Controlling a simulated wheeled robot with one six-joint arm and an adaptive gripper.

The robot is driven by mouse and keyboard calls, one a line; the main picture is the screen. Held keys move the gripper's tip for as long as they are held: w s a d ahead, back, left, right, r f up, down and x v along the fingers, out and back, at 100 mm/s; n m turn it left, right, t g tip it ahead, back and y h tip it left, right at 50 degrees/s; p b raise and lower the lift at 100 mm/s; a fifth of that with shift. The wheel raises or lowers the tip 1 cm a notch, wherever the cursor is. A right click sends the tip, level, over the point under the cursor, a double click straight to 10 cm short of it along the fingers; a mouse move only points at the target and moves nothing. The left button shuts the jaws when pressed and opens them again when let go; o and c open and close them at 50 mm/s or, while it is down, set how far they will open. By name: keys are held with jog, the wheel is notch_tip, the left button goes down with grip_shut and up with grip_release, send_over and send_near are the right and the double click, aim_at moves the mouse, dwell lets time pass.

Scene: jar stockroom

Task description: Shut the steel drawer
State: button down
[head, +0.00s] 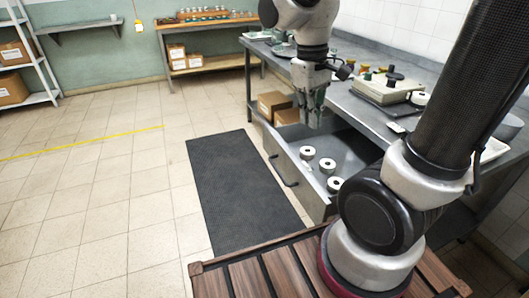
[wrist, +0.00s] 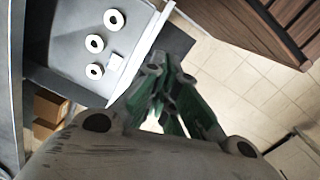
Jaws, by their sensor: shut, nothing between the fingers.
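The steel drawer (head: 285,172) is pulled out from under the steel workbench at the right of the head view. Its front panel with a dark bar handle (head: 284,173) faces left, towards the black mat. Several white rolls with dark centres lie inside it; they also show in the drawer in the wrist view (wrist: 79,44). My gripper (head: 315,124) points down over the far part of the drawer in the head view, with its fingers together and empty. In the wrist view the green-sided fingers (wrist: 165,100) are beside the drawer's pale edge. I cannot tell whether they touch it.
A black mat (head: 240,190) lies on the tiled floor left of the drawer. Cardboard boxes (head: 275,104) stand under the workbench (head: 345,95). Scales and small jars stand on its top. The floor at the left is clear.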

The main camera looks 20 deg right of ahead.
jog(key=w+a+f+n+g+h, duration=0.1)
jog(key=w+a+f+n+h, duration=0.4)
jog(key=w+f, duration=0.55)
jog(key=w+a+f+n+h, duration=0.2)
jog(key=w+a+f+n, duration=0.45)
jog(key=w+f, duration=0.4)
jog(key=w+a+f+n+t+h, duration=0.1)
jog(key=w+a+n+t, duration=0.15)
jog(key=w, duration=0.35)
jog(key=d+f+n, duration=0.1)
jog(key=d+f, duration=0.6)
jog(key=d, duration=0.4)
jog(key=shift+w+d, duration=0.25)
jog(key=shift+w, duration=0.05)
jog(key=shift+f+g, duration=0.1)
jog(key=shift+g, duration=0.15)
